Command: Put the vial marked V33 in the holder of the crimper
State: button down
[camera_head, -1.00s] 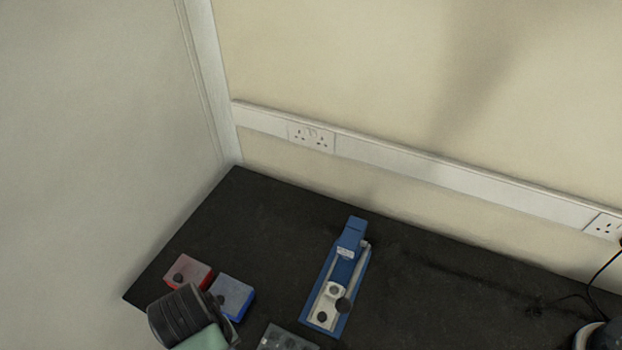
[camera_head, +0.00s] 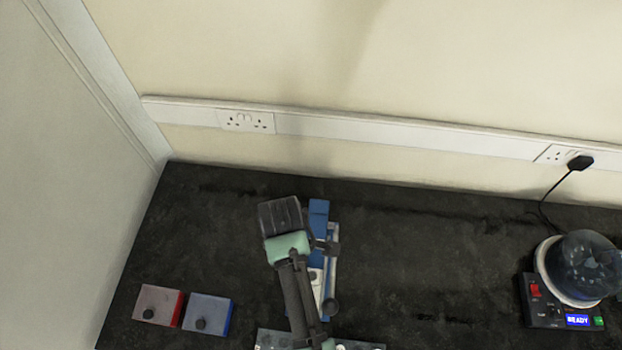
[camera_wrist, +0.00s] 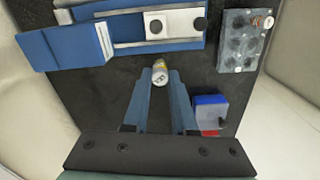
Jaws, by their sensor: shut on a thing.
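My gripper (camera_wrist: 160,98) is shut on a small vial (camera_wrist: 160,72) with a pale label and a yellowish band. The label's mark is too small to read surely. In the wrist view the vial is just below the blue crimper (camera_wrist: 130,42), apart in the picture from its white holder block (camera_wrist: 170,24). The holder shows a round opening (camera_wrist: 155,26) and a dark knob. In the head view the crimper (camera_head: 319,212) stands mid-bench, partly covered by my arm. My fingertips and the vial are hidden there.
A grey rack (camera_wrist: 236,52) with several wells holds some vials; it shows at the head view's lower edge (camera_head: 265,338). A red box (camera_head: 157,305) and a blue box (camera_head: 207,314) stand left. A machine reading READY (camera_head: 541,312) stands right. Bench between is clear.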

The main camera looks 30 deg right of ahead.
jog(key=shift+s+d+f+n+b, duration=0.45)
jog(key=shift+d+f+n, duration=0.2)
jog(key=shift+f+n, duration=0.4)
jog(key=shift+s+d+f+n+b, duration=0.4)
jog(key=shift+d+f+n, duration=0.3)
jog(key=shift+f+n, duration=0.3)
jog(key=shift+s+d+f+n+b, duration=0.35)
jog(key=shift+d+f+n+b, duration=0.25)
jog(key=shift+f+n, duration=0.45)
jog(key=shift+d+f+p, duration=0.1)
jog(key=shift+p, duration=0.4)
jog(key=shift+f+b, duration=0.3)
jog(key=shift+f, duration=0.35)
jog(key=shift+f, duration=0.25)
jog(key=shift+c, duration=1.6)
grip_release()
